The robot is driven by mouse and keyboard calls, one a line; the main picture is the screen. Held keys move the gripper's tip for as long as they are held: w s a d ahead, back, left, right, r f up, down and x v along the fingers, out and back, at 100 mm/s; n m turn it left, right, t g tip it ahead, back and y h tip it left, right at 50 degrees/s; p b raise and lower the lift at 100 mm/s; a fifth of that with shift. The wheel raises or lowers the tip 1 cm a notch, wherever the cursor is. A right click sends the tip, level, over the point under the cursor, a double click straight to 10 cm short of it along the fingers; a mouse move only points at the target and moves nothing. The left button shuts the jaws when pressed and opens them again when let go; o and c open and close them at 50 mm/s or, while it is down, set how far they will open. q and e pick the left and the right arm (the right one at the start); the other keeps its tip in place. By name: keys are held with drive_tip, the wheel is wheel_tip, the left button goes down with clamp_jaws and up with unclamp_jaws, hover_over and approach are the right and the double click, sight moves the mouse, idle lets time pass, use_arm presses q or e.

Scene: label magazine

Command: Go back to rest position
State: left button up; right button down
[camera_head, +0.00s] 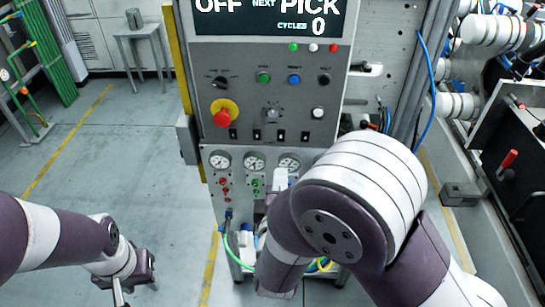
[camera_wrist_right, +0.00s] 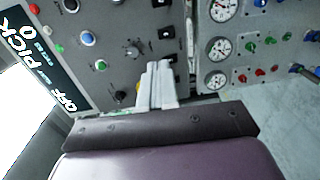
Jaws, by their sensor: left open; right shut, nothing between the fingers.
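My left gripper (camera_head: 122,289) hangs low at the left of the head view, over the bare floor. Its fingers are apart and nothing is between them. My right arm bends in front of the control panel (camera_head: 262,85) in the head view and covers the panel's lower right part. The fingers of my right gripper (camera_wrist_right: 158,80) show in the right wrist view, closed together with nothing held. They point toward the panel face, between the buttons and the gauges. I cannot tell how far they are from the panel.
The panel carries a red emergency stop (camera_head: 223,115), knobs, buttons and pressure gauges (camera_head: 254,162). Green and yellow hoses (camera_head: 238,256) run below it. A small grey table (camera_head: 143,52) stands at the back left. Open floor (camera_head: 120,150) lies left of the panel. Machinery stands at right.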

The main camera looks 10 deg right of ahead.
drive_tip(key=s+a+f+m+g+y, duration=0.3)
drive_tip(key=s+a+f+m+g, duration=0.1)
drive_tip(key=f+g, duration=0.15)
drive_tip(key=s+a+f+m+g+y, duration=0.3)
drive_tip(key=f+m+g+y, duration=0.15)
drive_tip(key=f, duration=0.25)
drive_tip(key=s+d+r+m+g+h, duration=0.1)
drive_tip(key=s+d+m+g, duration=0.1)
drive_tip(key=d, duration=0.4)
drive_tip(key=s+d+r+m+g+h, duration=0.1)
drive_tip(key=s+d+r+m+g, duration=0.1)
drive_tip(key=d, duration=0.5)
drive_tip(key=shift+s+m+g+h, duration=0.3)
drive_tip(key=shift+m+g, duration=0.3)
drive_tip(key=shift+m, duration=0.45)
drive_tip(key=shift+a+r, duration=0.1)
